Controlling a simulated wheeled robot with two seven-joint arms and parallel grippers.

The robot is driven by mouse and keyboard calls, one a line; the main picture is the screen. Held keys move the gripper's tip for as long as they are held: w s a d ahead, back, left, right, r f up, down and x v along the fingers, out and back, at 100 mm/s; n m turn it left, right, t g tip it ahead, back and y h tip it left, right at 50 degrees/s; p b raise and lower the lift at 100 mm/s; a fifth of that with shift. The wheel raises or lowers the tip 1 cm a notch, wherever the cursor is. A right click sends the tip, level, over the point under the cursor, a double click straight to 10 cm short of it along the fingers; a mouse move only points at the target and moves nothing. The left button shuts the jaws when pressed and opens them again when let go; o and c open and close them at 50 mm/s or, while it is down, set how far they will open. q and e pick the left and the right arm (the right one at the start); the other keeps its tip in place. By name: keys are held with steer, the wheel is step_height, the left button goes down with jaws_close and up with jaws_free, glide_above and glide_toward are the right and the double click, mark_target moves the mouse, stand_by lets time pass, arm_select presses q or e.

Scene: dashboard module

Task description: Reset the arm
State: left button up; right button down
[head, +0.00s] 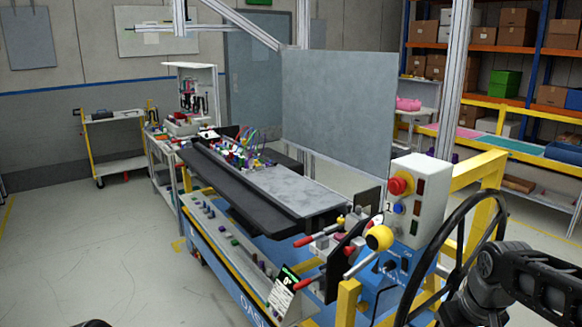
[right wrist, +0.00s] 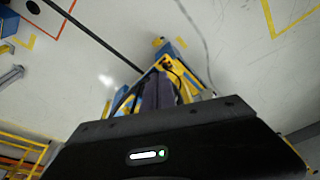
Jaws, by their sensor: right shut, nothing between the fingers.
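My right arm (head: 515,285) comes in at the lower right of the head view, dark and bent, beside the black steering wheel (head: 447,240). Its gripper is out of that view. In the right wrist view my right gripper (right wrist: 159,82) shows as two dark fingers close together beyond the black housing. It is shut and empty, with the floor and blurred yellow and blue parts behind it. A small dark piece shows at the bottom left edge of the head view; I cannot tell what it is. My left gripper is not in view.
A blue workbench with a long black dashboard module (head: 235,185) fills the middle. A control box (head: 416,200) with a red button and several red-handled levers stand at its right end. A yellow frame (head: 478,175) stands behind the wheel. Open floor (head: 80,240) lies to the left.

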steer(key=w+a+f+t+y, duration=0.1)
steer(key=w+a+f+t, duration=0.1)
steer(key=w+a+f, duration=0.45)
steer(key=s+a+f+m+y+b, duration=0.1)
steer(key=s+a+f, duration=0.3)
steer(key=f, duration=0.5)
steer(key=s+a+f+y, duration=0.1)
steer(key=a+f, duration=0.4)
steer(key=f, duration=0.4)
steer(key=s+a+f+g, duration=0.2)
steer(key=s+a+f, duration=0.2)
steer(key=s+f, duration=0.4)
steer(key=s+a+f+m+g+b, duration=0.1)
steer(key=s+a+f+g, duration=0.1)
steer(key=s+f, duration=0.6)
steer(key=s+a, duration=0.1)
steer(key=s, duration=0.5)
steer(key=shift+s+a+f+y, duration=0.2)
steer(key=shift+a+f+y, duration=0.1)
steer(key=shift+a, duration=0.1)
